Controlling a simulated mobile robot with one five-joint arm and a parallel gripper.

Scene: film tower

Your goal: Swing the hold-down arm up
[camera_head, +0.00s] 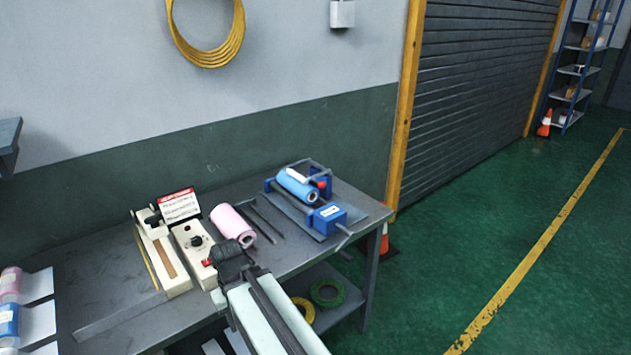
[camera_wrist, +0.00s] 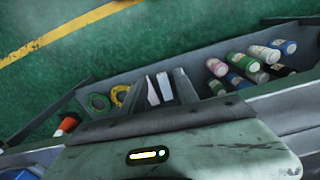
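A blue film roll (camera_head: 296,186) lies in a grey frame with blue end blocks (camera_head: 327,219) on the bench, at the back right in the head view. A thin grey bar (camera_head: 343,230) sticks out from the front block. I cannot tell for sure which part is the hold-down arm. My gripper (camera_head: 231,258) is dark and hangs near the bench's front edge, left of the frame and apart from it. In the wrist view its two grey fingers (camera_wrist: 162,88) stand apart with nothing held between them. The frame with the blue roll is not clearly seen there.
A cream sealer (camera_head: 162,255), a cream control box (camera_head: 194,246) with a red button, a pink roll (camera_head: 233,225) and dark rods (camera_head: 264,219) lie on the bench. A cone (camera_head: 384,240) stands beyond.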

